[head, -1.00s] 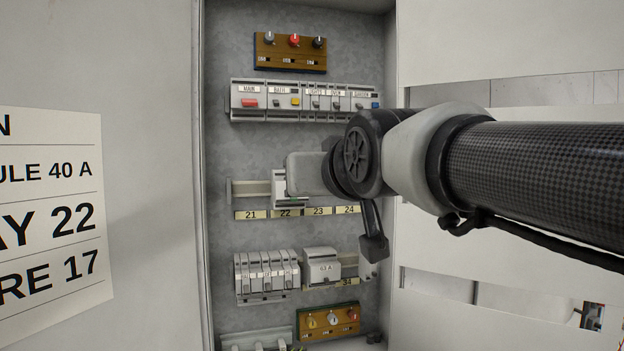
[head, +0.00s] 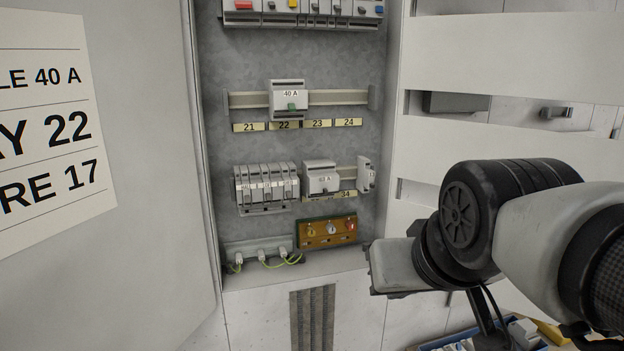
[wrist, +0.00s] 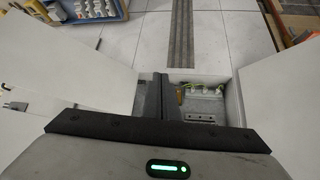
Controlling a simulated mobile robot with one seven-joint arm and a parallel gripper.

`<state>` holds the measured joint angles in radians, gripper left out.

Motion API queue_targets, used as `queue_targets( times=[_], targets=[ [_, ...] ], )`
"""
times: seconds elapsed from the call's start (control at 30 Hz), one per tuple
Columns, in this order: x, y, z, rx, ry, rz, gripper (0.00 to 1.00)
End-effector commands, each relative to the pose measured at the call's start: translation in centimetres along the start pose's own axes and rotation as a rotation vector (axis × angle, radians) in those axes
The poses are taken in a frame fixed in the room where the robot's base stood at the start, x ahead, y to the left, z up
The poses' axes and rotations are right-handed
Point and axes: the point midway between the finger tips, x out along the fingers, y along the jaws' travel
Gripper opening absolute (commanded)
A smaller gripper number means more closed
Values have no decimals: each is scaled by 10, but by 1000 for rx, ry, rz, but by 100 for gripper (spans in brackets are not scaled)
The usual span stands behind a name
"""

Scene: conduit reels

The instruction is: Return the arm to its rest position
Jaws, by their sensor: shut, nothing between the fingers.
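My gripper (wrist: 161,92) is shut and empty; its dark fingers show together in the wrist view. In the head view the pale grey hand (head: 394,266) is at the lower right, in front of the cabinet's lower right edge and apart from the modules. My arm comes in from the right edge. A 40 A module (head: 290,100) with a green mark sits on the upper rail (head: 338,97) above label 22, and nothing touches it.
The cabinet doors stand open at left (head: 120,250) and right (head: 500,70). A lower row holds white modules (head: 267,187) and a 63 A unit (head: 321,178). A brown panel (head: 327,232) sits below. A blue bin (head: 462,343) of parts is at lower right.

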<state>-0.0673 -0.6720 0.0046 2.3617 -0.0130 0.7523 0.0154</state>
Motion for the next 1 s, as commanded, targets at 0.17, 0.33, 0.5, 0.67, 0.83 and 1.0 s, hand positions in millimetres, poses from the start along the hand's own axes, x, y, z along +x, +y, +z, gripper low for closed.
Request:
queue_targets(
  times=[0.17,0.33,0.5,0.67,0.83,1.0],
  targets=[
    [-11,18,86,60,-221,32,0],
    [-68,17,32,54,-212,30,0],
    [-112,17,-5,54,-211,29,0],
    [-133,17,-23,54,-210,29,0],
    [-136,17,-26,54,-209,29,0],
    [-136,17,-26,54,-209,29,0]
  ],
)
